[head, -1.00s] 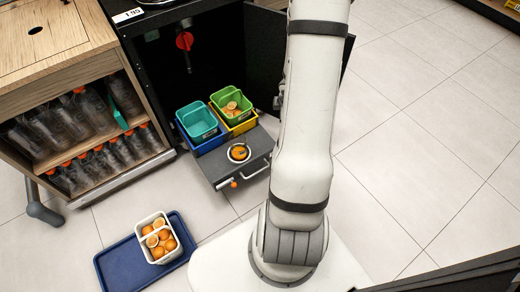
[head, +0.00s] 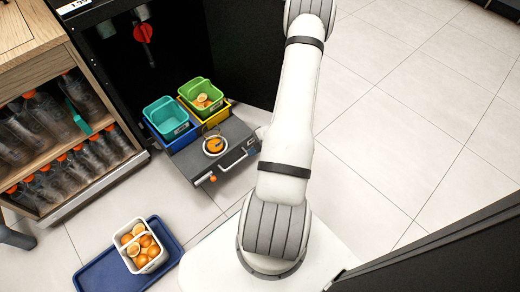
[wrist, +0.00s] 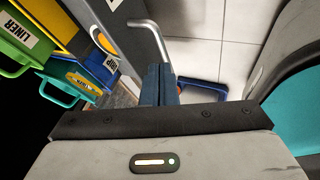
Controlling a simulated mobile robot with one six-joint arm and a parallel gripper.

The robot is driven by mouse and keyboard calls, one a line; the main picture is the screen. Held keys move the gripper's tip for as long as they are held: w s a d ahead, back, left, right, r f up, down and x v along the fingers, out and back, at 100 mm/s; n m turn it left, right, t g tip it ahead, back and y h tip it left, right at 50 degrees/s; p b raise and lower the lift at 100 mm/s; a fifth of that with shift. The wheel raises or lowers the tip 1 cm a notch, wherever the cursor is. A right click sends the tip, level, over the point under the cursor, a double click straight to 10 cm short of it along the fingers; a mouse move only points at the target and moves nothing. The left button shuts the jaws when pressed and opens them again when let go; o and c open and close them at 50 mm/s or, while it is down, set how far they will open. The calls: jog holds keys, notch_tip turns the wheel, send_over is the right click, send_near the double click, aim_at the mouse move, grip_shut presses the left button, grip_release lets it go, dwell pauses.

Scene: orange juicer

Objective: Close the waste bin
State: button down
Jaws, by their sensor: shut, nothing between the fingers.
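The waste bin is a pulled-out grey drawer (head: 228,133) with a bar handle (head: 236,162) on its front. Behind its front panel sit a blue bin (head: 176,142) with a teal liner (head: 163,113) and a yellow bin (head: 213,122) with a green liner (head: 197,88) holding orange pieces. In the wrist view the green liner (wrist: 20,45) and blue bin (wrist: 92,72) are at left, and the handle (wrist: 150,32) is just beyond the fingers. My gripper (wrist: 161,70) is shut and empty beside the drawer front; contact is unclear. It is hidden behind my arm in the head view.
The dark juicer cabinet (head: 245,60) stands open behind the drawer. A bottle shelf (head: 60,130) is at left. A blue tray (head: 97,277) with a white container of oranges (head: 139,247) lies on the floor, front left. Tiled floor at right is clear.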

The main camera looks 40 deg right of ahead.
aim_at(244, 156)
jog(key=b+x, duration=0.1)
jog(key=x, duration=0.3)
jog(key=shift+d, duration=0.1)
jog(key=w, duration=0.1)
jog(key=w+b, duration=0.1)
jog(key=shift+w+r, duration=0.25)
jog(key=shift+w, duration=0.05)
jog(key=shift+w+r, duration=0.1)
jog(key=shift+w, duration=0.45)
